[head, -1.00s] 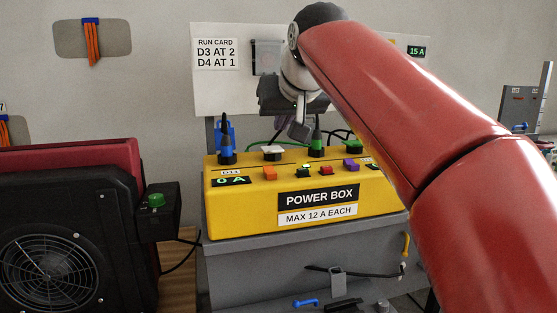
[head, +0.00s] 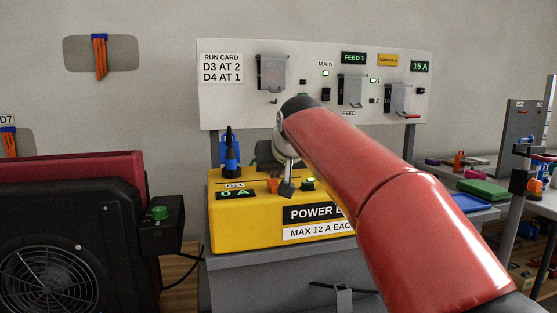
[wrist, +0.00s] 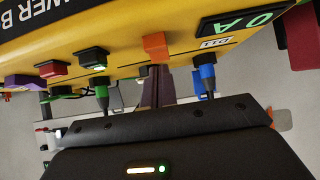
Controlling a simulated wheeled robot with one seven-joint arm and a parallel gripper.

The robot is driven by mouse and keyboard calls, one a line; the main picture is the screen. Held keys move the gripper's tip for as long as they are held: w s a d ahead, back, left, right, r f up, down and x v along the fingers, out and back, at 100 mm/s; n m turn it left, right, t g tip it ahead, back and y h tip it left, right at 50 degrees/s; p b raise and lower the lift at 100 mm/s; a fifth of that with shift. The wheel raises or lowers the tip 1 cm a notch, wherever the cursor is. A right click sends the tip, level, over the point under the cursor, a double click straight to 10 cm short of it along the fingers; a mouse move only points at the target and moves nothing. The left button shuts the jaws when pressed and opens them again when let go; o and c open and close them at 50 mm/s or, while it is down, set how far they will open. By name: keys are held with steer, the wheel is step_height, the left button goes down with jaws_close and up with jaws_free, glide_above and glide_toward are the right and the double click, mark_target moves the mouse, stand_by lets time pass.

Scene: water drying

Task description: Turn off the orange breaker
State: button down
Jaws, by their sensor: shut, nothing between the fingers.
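In the wrist view, which looks upside down, the orange breaker (wrist: 156,44) is near the top centre. My gripper (head: 287,188) is shut and empty, its tip just right of the orange breaker in the head view. In the wrist view the shut fingers (wrist: 155,80) line up with the breaker; I cannot tell whether they touch it. My arm hides the box's right part.
A black switch with a green light (wrist: 93,60), a red switch (wrist: 52,69) and a purple switch (wrist: 24,82) share the row. A white panel (head: 222,105) is behind; a black fan unit (head: 60,225) is left.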

steer(key=shift+f, duration=0.2)
steer(key=shift+w+f, duration=0.2)
steer(key=shift+f, duration=0.15)
steer(key=shift+w+p, duration=0.1)
steer(key=shift+p, duration=0.2)
steer(key=shift+w+a+r+p, duration=0.25)
steer(key=shift+w+p, duration=0.35)
steer(key=shift+w, duration=0.05)
steer(key=shift+r, duration=0.1)
